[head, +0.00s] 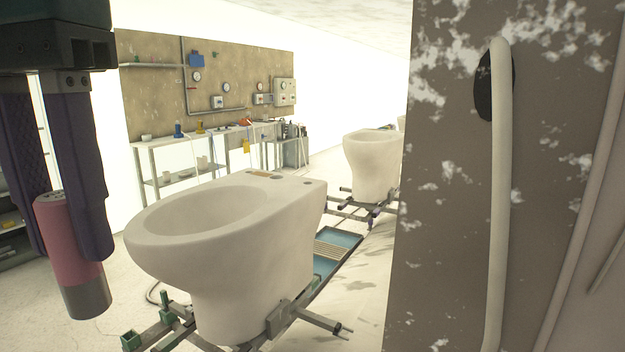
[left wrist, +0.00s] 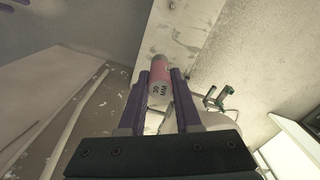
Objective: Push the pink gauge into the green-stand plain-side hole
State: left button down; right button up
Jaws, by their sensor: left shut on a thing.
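The pink gauge (head: 68,235) is a pink cylinder with a dark grey lower end. It hangs upright, slightly tilted, at the left of the head view. My left gripper (head: 74,222) points down and is shut on it. In the left wrist view the gauge (left wrist: 158,78) sits between the purple fingers and reads "30 MM". The green stand (head: 165,312) is a dark metal frame with green end blocks, under the nearest white toilet bowl (head: 230,215). The gauge is left of this bowl in the picture, apart from it. Small holes show on the bowl's rear deck (head: 290,183); I cannot tell which is plain-side.
A second white bowl (head: 371,165) stands on another frame behind. A blue tray (head: 338,238) lies between them. A stained grey-brown panel (head: 450,200) with a pale hose (head: 499,190) fills the right. A workbench (head: 165,145) stands at the back wall.

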aim_at(240, 243)
jog(key=i+j+u, duration=0.1)
jog(key=u, duration=0.3)
jog(key=i+j+u, duration=0.1)
jog(key=u, duration=0.3)
jog(key=i+u, duration=0.2)
jog(key=u, duration=0.2)
jog(key=i+j+u, duration=0.25)
jog(key=i, duration=0.7)
jog(key=i+l+u, duration=0.25)
jog(key=i, duration=0.7)
jog(key=i+l+z, duration=0.3)
jog(key=i+z, duration=0.2)
jog(key=i+l+z, duration=0.1)
jog(key=i+z, duration=0.9)
jog(key=i+j+z, duration=0.3)
jog(key=z, duration=0.2)
jog(key=i+l+z, duration=0.2)
jog(key=i+z, duration=1.25)
jog(key=i+j+z, duration=0.3)
jog(key=z, duration=0.65)
jog(key=i+z, duration=0.15)
jog(key=z, duration=0.3)
jog(key=j+z, duration=0.1)
jog(key=z, duration=0.35)
jog(key=i+j+z, duration=0.1)
jog(key=z, duration=0.35)
jog(key=j+z, duration=0.1)
jog(key=z, duration=1.95)
